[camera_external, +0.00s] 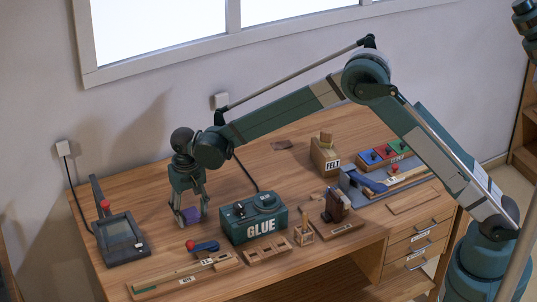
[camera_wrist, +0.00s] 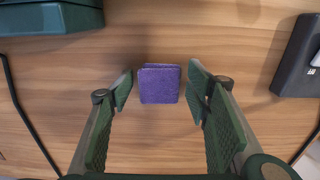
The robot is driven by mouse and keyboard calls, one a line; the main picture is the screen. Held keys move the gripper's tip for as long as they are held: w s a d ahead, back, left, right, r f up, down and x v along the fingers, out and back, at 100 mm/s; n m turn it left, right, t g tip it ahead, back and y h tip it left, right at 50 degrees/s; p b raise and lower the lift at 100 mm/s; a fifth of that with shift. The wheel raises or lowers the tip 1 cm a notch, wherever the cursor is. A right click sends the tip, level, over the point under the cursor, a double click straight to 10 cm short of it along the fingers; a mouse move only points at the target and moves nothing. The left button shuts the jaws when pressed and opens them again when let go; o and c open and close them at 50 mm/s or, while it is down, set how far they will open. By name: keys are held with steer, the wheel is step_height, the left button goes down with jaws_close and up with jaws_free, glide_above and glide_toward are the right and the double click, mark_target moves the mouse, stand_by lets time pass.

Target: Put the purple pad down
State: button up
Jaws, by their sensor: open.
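The purple pad (camera_wrist: 159,85) is a small square with a soft, felt-like surface. In the wrist view it lies between the two fingers of my gripper (camera_wrist: 162,90), with a gap on each side. In the external view the pad (camera_external: 190,215) shows between the fingertips of my gripper (camera_external: 190,218), low at the wooden table (camera_external: 165,228). My gripper is open and points down. Whether the pad rests flat on the table is hard to tell, though it appears to lie on the wood.
A green GLUE box (camera_external: 258,222) stands just right of my gripper. A dark device with a lever and screen (camera_external: 122,238) stands to the left. A red-knobbed tool (camera_external: 203,246) lies in front. A FELT box (camera_external: 325,156) stands further back. Bare wood lies behind my gripper.

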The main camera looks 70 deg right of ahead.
mark_target(191, 214)
step_height(191, 214, up, 12)
steer(key=p, duration=0.1)
steer(key=shift+r, duration=0.15)
stand_by(0.5)
steer(key=shift+r, duration=0.1)
stand_by(0.5)
steer(key=s+r+n+t, duration=0.3)
steer(key=s+r+n, duration=0.1)
steer(key=s+r, duration=2.05)
steer(key=s+n+t, duration=0.2)
steer(key=s, duration=1.5)
steer(key=s+f+n+t, duration=0.1)
steer(key=s+f, duration=0.1)
steer(key=s, duration=0.6)
steer(key=s+f+n+t, duration=0.1)
steer(key=s+f+n, duration=0.1)
steer(key=s, duration=0.6)
steer(key=shift+s+a+f, duration=0.2)
steer(key=shift+a+f, duration=0.1)
steer(key=shift+f, duration=0.4)
